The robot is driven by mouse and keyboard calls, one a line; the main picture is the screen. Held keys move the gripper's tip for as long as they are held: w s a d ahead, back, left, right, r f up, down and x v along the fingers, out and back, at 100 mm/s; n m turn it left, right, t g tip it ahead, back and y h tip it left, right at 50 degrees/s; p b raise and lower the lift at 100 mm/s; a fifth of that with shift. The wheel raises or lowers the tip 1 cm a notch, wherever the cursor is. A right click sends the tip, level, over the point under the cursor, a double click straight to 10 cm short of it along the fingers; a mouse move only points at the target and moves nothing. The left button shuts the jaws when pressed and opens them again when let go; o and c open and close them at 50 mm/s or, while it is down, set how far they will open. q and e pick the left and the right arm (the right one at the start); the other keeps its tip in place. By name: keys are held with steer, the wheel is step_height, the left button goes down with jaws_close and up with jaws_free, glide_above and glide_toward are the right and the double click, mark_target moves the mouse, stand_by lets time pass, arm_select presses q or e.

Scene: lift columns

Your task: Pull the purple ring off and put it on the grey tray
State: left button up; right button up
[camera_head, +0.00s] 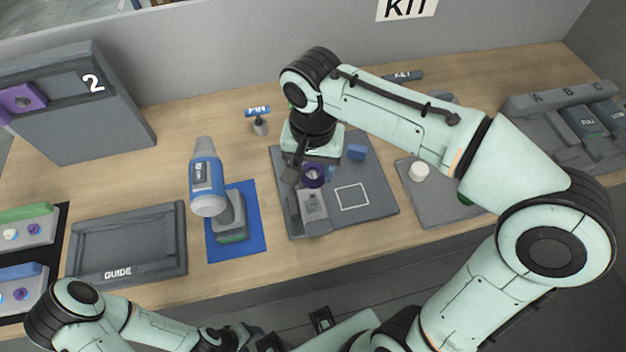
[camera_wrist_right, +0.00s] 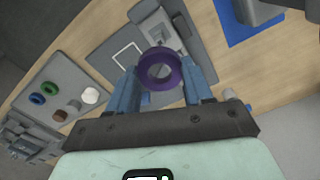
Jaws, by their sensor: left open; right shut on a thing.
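The purple ring (camera_head: 314,183) is at the grey fixture board (camera_head: 377,200) near the middle of the table. It also shows in the right wrist view (camera_wrist_right: 161,85). My right gripper (camera_head: 311,171) points down there, its blue-grey fingers (camera_wrist_right: 160,78) shut on the ring from both sides. Whether the ring is clear of its holder cannot be told. A grey tray (camera_head: 412,203) lies right of the board, partly hidden by my right arm; it also shows in the right wrist view (camera_wrist_right: 80,85). My left gripper (camera_head: 294,330) is open and empty at the bottom, away from the ring.
A blue-and-white bottle-shaped tool (camera_head: 206,175) stands on a blue mat (camera_head: 252,240) left of the board. The grey tray holds a white piece (camera_wrist_right: 90,95), a green ring (camera_wrist_right: 37,99) and other small pieces. A GUIDE tray (camera_head: 130,245) lies further left.

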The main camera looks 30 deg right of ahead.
arm_select(q)
steer(key=shift+w+r+p, duration=0.35)
steer(key=shift+r+p, duration=0.05)
steer(key=shift+r, duration=0.15)
steer(key=shift+w+r+p, duration=0.3)
steer(key=shift+r+p, duration=0.05)
steer(key=shift+r, duration=0.2)
arm_select(e)
step_height(320, 180, up, 7)
steer(key=shift+r, duration=0.2)
arm_select(q)
steer(key=shift+w+r+p, duration=0.4)
steer(key=shift+r, duration=0.15)
arm_select(e)
steer(key=shift+r, duration=0.5)
arm_select(q)
steer(key=w+r+t+p, duration=0.1)
steer(key=w+r+p, duration=0.3)
steer(key=w+r, duration=0.1)
steer(key=shift+w+r, duration=0.15)
arm_select(e)
step_height(320, 180, up, 7)
steer(key=shift+r, duration=0.2)
